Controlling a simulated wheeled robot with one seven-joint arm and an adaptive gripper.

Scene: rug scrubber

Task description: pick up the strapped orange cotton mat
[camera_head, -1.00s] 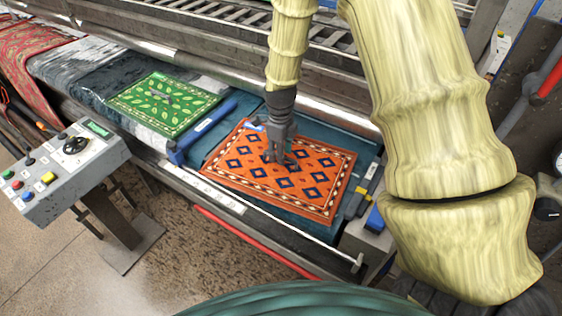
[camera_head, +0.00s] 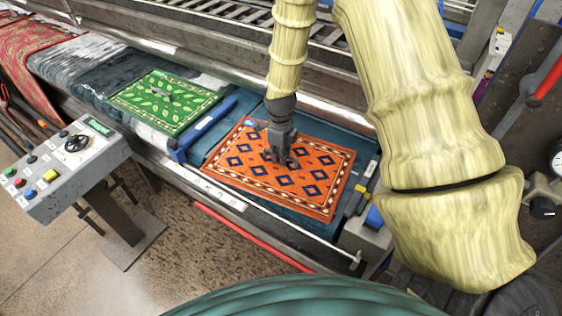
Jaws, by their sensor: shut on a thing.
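The orange mat (camera_head: 318,189) has navy diamonds and a pale patterned border. It lies on the teal bed of the machine, right of centre in the head view. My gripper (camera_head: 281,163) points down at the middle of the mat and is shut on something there. The strap itself is hidden by the fingers. The mat looks flat, and I cannot tell any gap beneath it.
A green leaf-patterned mat (camera_head: 190,114) lies to the left, beyond a blue divider bar (camera_head: 205,130). A control box (camera_head: 68,170) stands at the left front. A metal roller (camera_head: 330,116) runs behind the mats. A red rail (camera_head: 255,240) runs along the front.

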